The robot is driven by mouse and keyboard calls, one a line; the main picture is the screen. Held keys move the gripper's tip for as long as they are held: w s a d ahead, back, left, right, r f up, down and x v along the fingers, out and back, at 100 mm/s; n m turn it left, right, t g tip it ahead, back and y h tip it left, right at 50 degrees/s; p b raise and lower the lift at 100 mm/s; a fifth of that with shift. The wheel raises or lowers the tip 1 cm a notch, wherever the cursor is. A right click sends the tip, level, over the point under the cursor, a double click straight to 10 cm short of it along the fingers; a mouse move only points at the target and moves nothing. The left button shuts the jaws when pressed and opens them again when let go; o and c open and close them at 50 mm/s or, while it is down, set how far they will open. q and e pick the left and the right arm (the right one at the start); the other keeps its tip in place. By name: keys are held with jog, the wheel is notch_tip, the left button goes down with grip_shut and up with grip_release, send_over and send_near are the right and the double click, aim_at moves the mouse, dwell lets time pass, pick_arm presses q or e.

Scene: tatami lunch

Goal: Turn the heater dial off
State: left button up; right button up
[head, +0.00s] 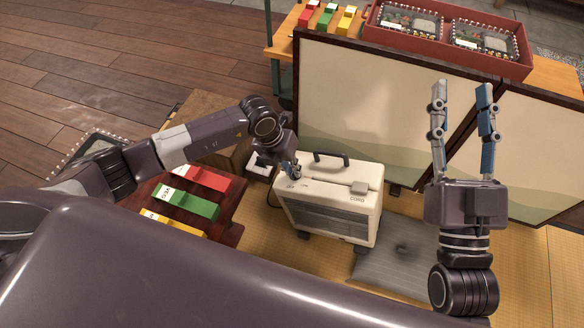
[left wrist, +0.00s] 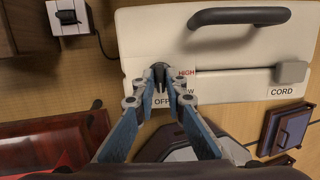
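The heater (head: 335,199) is a cream box with a dark handle and a dark front grille, standing on the tatami. Its top also shows in the left wrist view (left wrist: 222,50). A small dark dial (left wrist: 160,76) sits on its top left, with OFF and LOW below it and a red HIGH to its right. The fingers of my left gripper (left wrist: 160,83) come in from both sides and close around the dial; its exact pointing is partly hidden. In the head view my left gripper (head: 290,169) is at this corner. My right gripper (head: 462,92) is open and empty, pointing up.
A folding screen (head: 390,105) stands behind the heater. A grey cushion (head: 398,255) lies to its right. A dark low table (head: 225,212) with red, green and yellow blocks is to its left. A white socket box (head: 260,169) with a cord stands near my left gripper.

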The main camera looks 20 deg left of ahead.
pick_arm(q)
jog(key=shift+o, duration=1.2)
jog(key=v, duration=1.2)
jog(key=shift+w, duration=0.1)
